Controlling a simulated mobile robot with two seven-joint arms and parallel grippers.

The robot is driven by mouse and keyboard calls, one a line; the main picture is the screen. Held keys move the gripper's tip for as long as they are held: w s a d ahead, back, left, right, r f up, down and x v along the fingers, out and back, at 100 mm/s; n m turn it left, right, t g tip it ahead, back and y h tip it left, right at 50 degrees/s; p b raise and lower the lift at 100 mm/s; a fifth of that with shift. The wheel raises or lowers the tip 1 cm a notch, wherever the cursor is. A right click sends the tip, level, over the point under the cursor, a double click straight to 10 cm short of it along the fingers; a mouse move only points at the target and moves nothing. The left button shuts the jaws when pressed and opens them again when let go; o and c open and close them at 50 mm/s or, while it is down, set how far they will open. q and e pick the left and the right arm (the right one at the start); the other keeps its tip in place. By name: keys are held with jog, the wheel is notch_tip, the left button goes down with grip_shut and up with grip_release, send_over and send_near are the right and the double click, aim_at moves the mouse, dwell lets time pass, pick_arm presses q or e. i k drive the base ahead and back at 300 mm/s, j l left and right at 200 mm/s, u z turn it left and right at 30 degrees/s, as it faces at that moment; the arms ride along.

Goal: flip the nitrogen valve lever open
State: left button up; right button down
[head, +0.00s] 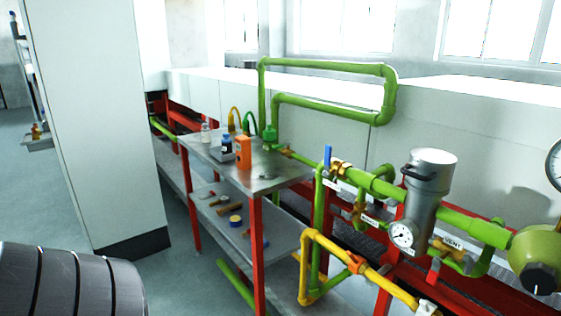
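A blue lever (327,156) stands upright on a brass valve (339,167) in the green pipe, right of the metal table. The white tag below it (331,183) is too small to read, so I cannot confirm that this is the nitrogen valve. Another brass valve (357,213) sits lower, near a tag that is hard to read. A third brass valve (437,252) sits beside a tag reading VENT (453,244). Neither of my grippers is in view.
A metal table (283,179) with red legs holds an orange box (243,153) and bottles; tools lie on its lower shelf. A grey canister (425,185), a gauge (402,235) and a yellow pipe (330,246) crowd the right. A tall white cabinet (95,120) stands left. Floor is open between.

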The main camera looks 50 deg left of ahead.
aim_at(325, 173)
jog(key=u, duration=1.3)
jog(key=i+j+u, duration=0.1)
jog(key=i+j, duration=0.15)
jog(key=j, duration=0.25)
jog(key=i+j, duration=0.3)
jog(key=j, duration=0.25)
jog(key=i+j+u, duration=0.15)
jog(key=i+j, duration=0.15)
jog(key=j, duration=0.2)
jog(key=i+j, duration=0.3)
jog(key=j, duration=0.15)
jog(key=i+j+u, duration=0.15)
jog(key=i+j, duration=0.15)
jog(key=j, duration=0.2)
